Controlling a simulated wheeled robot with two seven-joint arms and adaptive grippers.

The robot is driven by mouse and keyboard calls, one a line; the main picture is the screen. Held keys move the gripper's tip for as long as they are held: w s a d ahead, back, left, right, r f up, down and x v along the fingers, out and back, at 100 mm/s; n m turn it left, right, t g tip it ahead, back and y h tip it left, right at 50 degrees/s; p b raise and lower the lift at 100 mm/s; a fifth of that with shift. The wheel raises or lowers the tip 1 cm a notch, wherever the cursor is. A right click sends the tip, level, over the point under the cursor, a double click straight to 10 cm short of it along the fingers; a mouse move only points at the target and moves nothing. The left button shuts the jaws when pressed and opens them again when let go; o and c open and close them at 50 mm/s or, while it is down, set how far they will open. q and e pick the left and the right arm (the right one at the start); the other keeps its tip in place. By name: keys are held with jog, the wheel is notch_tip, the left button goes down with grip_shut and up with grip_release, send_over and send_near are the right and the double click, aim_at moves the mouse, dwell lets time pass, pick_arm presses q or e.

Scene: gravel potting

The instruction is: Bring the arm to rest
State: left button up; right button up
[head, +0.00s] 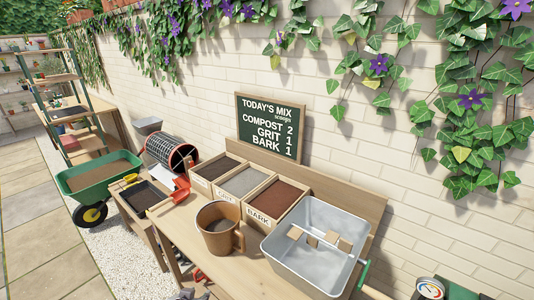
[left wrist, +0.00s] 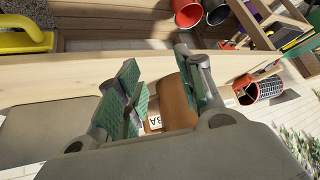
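My left gripper (left wrist: 158,75) is open in the left wrist view, its two green-padded fingers apart with nothing held between them. A brown mug-like pot (left wrist: 177,105) shows behind the fingers, partly hidden by them. In the head view a brown pot (head: 218,226) with a handle stands upright on the wooden bench (head: 243,272), with dark material inside. A small grey piece at the head view's bottom edge may be part of my left gripper; most of it is cut off. My right gripper is in neither view.
Bins of compost (head: 219,168), grit (head: 243,182) and bark (head: 278,198) line the bench's back. A grey metal tub (head: 310,262) stands right, a red scoop (head: 180,190) left of the bins. A sieve drum (head: 170,152) and green wheelbarrow (head: 100,175) stand farther left.

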pick_arm(q)
jog(key=shift+s+a+r+g, duration=0.5)
jog(key=shift+s+r+g, duration=1.1)
jog(key=shift+s, duration=3.75)
notch_tip(320, 180, down, 35)
jog(key=s+g, duration=0.2)
jog(key=s, duration=0.1)
jog(key=s+a+f, duration=0.2)
jog(key=s+f, duration=0.7)
jog(key=s, duration=0.2)
jog(key=s+a+f+g, duration=0.1)
jog(key=s+a+f, duration=0.1)
jog(key=s+f, duration=0.8)
jog(key=shift+s+m+g, duration=0.3)
jog(key=shift+s, duration=0.15)
